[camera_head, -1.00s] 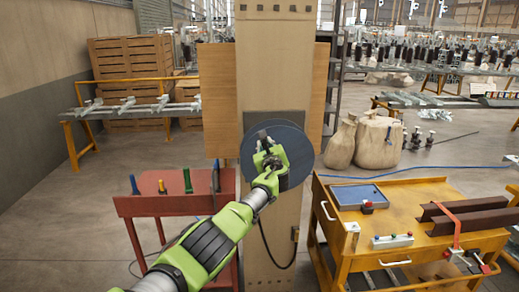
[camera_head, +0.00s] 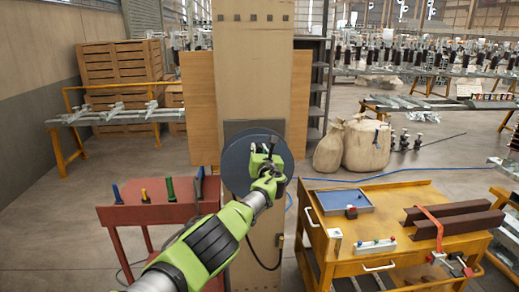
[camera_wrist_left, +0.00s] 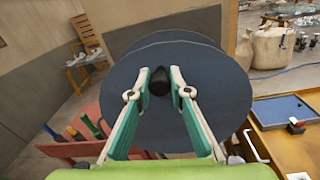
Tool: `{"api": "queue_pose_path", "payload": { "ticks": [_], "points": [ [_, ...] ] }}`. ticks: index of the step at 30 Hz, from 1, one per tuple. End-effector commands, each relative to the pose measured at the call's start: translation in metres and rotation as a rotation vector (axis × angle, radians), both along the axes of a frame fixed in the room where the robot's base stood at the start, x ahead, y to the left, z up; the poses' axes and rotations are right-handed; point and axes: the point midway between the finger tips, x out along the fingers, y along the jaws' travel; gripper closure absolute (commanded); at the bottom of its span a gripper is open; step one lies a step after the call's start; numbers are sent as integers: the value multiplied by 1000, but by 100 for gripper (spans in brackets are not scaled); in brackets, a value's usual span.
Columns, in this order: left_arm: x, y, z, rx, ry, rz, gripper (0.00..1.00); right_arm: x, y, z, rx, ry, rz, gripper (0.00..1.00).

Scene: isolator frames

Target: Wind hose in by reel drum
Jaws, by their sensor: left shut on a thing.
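The reel drum (camera_head: 234,168) is a dark blue-grey round disc mounted on a tan post, at the middle of the head view. In the left wrist view two discs of the drum (camera_wrist_left: 215,60) show, one behind the other. My left gripper (camera_head: 262,157) is at the drum's face. Its fingertips (camera_wrist_left: 159,83) are shut on a black crank knob (camera_wrist_left: 158,80) that sticks out of the drum. A thin blue hose (camera_head: 345,181) lies on the floor to the right and runs behind the post. Any hose on the drum is hidden. My right gripper is not in view.
A red bench (camera_head: 150,214) with upright tools stands left of the post (camera_head: 258,80). A yellow cart (camera_head: 370,262) with a blue tray (camera_head: 341,199) and brown beams stands right. Sacks (camera_head: 366,145) stand behind. A black cable (camera_head: 262,262) hangs low on the post.

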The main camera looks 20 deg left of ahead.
Motion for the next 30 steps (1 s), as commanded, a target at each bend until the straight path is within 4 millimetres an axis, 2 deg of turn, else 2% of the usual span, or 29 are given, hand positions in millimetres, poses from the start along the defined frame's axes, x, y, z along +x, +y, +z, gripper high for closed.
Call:
{"api": "queue_pose_path", "payload": {
  "ticks": [1,10,11,12,23,30],
  "points": [
    [1,-1,5,3,-5,-3,100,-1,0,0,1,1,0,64],
    [1,-1,5,4,-5,-4,100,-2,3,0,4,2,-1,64],
    [1,-1,5,3,-6,-4,74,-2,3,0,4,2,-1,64],
    [1,-1,4,2,-5,-4,65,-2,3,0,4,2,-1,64],
    [0,-1,1,1,-1,-2,65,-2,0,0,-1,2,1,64],
    [-3,-9,-3,-2,-1,-8,65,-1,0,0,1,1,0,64]
  ]
}}
